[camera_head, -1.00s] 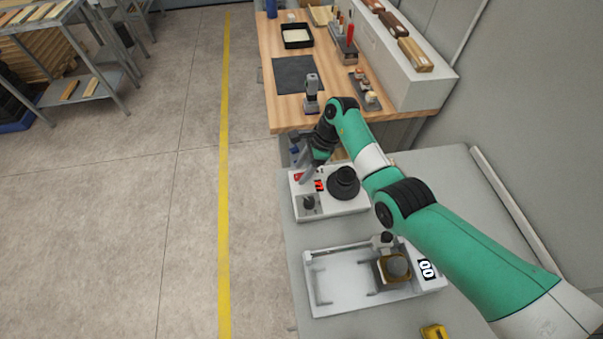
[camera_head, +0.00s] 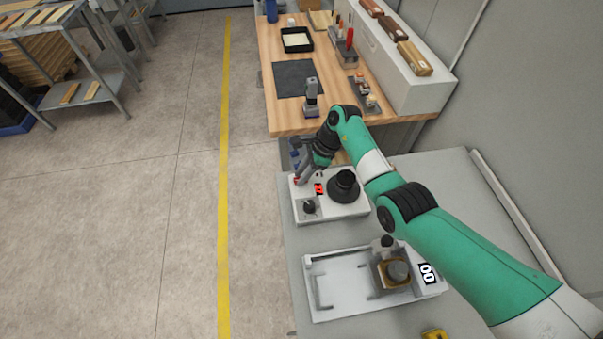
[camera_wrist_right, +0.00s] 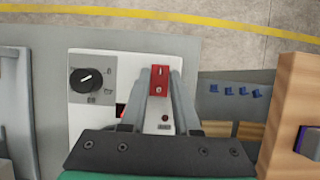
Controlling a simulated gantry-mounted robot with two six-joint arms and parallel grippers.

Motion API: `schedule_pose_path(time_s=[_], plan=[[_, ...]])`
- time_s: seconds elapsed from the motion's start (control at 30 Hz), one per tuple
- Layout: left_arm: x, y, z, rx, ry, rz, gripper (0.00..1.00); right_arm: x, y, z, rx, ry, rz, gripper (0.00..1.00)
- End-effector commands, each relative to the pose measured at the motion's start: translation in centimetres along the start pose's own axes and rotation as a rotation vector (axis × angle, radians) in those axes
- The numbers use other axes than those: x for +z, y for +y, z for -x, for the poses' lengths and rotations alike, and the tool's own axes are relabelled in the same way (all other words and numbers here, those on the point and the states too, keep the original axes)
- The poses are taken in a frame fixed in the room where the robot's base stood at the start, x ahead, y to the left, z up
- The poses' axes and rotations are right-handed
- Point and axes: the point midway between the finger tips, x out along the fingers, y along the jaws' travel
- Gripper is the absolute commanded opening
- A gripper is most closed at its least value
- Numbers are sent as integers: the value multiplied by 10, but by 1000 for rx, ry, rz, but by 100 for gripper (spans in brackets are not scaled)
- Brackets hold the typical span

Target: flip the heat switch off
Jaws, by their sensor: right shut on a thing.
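The red rocker switch (camera_wrist_right: 159,80) sits on the white top of the heating unit (camera_head: 338,207), with marks on its face. My right gripper (camera_wrist_right: 160,76) has one finger on each side of the switch and is shut on it. In the head view my right gripper (camera_head: 298,181) reaches down to the unit's far left corner and hides most of the switch. The unit also bears a black knob (camera_wrist_right: 86,80), a red display (camera_head: 319,189) and a black round part (camera_head: 343,185). My left gripper is out of view.
A white coater (camera_head: 333,288) with a frame and a numbered display stands nearer on the grey table (camera_head: 294,262). A wooden bench (camera_head: 284,118) with a small upright device (camera_head: 311,99) is beyond. A yellow item (camera_head: 433,335) lies at the front edge.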

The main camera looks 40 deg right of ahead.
Motion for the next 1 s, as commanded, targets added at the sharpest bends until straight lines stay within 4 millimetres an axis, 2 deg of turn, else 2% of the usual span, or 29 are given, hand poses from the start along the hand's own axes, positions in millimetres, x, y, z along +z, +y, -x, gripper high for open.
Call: schedule_pose_path(time_s=[0.2, 0.5, 0.53, 0.7, 1.0], plan=[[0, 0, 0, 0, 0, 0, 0, -7, 0, 0, -1, -186, -3, 0], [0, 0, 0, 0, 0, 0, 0, -6, 0, 2, -2, -213, -1, 0], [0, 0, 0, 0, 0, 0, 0, -6, 0, 2, -2, -213, -1, 32], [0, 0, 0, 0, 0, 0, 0, -6, 0, 2, -2, -212, -1, 60], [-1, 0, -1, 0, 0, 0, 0, -6, 0, 4, -3, -211, -1, 60]])
